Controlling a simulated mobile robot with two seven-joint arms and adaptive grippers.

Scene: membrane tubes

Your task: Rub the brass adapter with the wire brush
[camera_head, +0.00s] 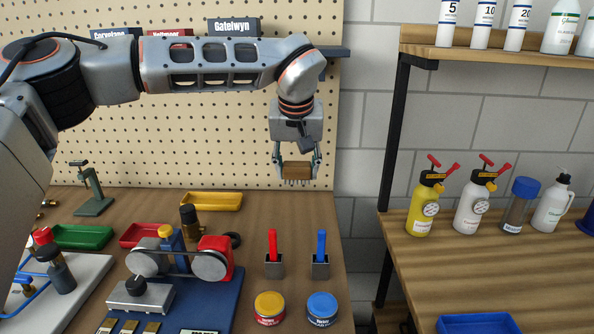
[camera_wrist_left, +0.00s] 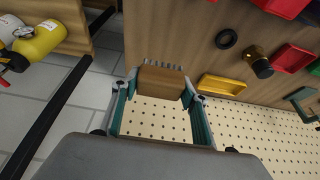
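The wire brush (camera_head: 297,170) is a brown wooden block with short grey bristles. My left gripper (camera_head: 297,163) is shut on it and holds it in the air above the right part of the bench, bristles pointing down. In the left wrist view the brush (camera_wrist_left: 161,80) sits between both fingers of the gripper (camera_wrist_left: 160,95). A dark-topped fitting with a brass-coloured lower part (camera_head: 189,224), seemingly the brass adapter, stands on the bench left of the brush and well apart from it. It also shows in the left wrist view (camera_wrist_left: 259,63). My right gripper is not in view.
A belt machine (camera_head: 213,259) on a blue base stands in front of the fitting. A yellow tray (camera_head: 212,201) lies behind it, with a black ring (camera_head: 233,240) nearby. Two small holders (camera_head: 274,266) (camera_head: 320,267) and two tins (camera_head: 269,308) (camera_head: 322,308) stand at the right.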

